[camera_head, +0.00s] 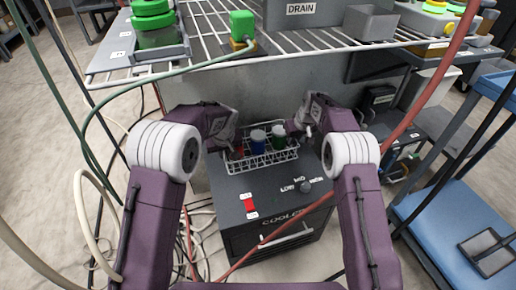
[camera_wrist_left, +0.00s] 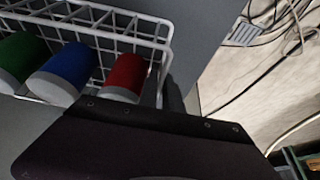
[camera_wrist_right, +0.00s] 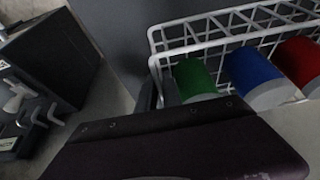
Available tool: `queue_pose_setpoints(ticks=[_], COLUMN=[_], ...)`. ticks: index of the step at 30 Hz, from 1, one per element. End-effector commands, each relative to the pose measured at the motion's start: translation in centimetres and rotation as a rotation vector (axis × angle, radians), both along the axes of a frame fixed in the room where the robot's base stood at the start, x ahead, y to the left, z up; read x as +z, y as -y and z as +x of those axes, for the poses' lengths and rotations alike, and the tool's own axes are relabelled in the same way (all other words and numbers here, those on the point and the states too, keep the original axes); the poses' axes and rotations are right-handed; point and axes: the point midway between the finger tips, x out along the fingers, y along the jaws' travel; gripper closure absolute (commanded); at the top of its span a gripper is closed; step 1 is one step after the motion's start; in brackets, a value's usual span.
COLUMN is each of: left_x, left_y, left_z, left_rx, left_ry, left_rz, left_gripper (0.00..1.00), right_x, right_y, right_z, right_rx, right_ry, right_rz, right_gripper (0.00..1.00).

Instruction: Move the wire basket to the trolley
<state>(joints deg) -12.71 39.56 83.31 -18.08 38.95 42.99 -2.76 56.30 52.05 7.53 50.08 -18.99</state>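The white wire basket (camera_head: 262,167) sits on the dark cooler (camera_head: 262,208) and holds a red, a blue (camera_head: 258,141) and a green (camera_head: 279,136) cup-like container. My left gripper (camera_head: 230,147) is at the basket's left end and my right gripper (camera_head: 298,130) at its right end. The basket's end wires show close to dark gripper parts in the left wrist view (camera_wrist_left: 168,40) and the right wrist view (camera_wrist_right: 153,45). The fingertips are mostly hidden, so I cannot tell whether they grip the wires. A blue-topped trolley (camera_head: 447,205) stands at the right.
A green hose and a red hose (camera_head: 425,95) cross the view. Cables lie on the floor at left. The trolley's top has a dark square item (camera_head: 487,252); its middle is clear.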

Motion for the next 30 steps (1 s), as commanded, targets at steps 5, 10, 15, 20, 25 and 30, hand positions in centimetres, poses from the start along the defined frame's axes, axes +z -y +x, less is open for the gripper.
queue_pose_setpoints(ticks=[5,10,15,20,25,30], left_x=[-0.02,-0.01,0.0,0.01,0.02,0.02], left_y=[-0.01,0.0,0.0,0.0,0.0,0.0], left_z=[0.03,0.01,0.0,0.0,-0.01,-0.01], left_rx=[0.0,0.0,0.0,0.0,0.0,0.0], left_ry=[0.0,0.0,0.0,0.0,0.0,0.0], left_rz=[0.0,0.0,0.0,0.0,0.0,0.0], left_gripper=[0.91,1.0,1.0,1.0,1.0,1.0], right_x=[-0.02,-0.02,-0.01,-0.02,-0.01,-0.02], right_y=[-0.02,0.0,0.0,0.0,0.01,0.01], right_z=[0.02,0.01,-0.01,-0.01,-0.02,-0.02], right_rx=[0.0,0.0,0.0,0.0,0.0,0.0], right_ry=[0.0,0.0,0.0,-0.001,-0.001,-0.001], right_rz=[0.0,0.0,0.0,0.0,0.0,0.0], right_gripper=[0.91,1.0,1.0,1.0,1.0,1.0])
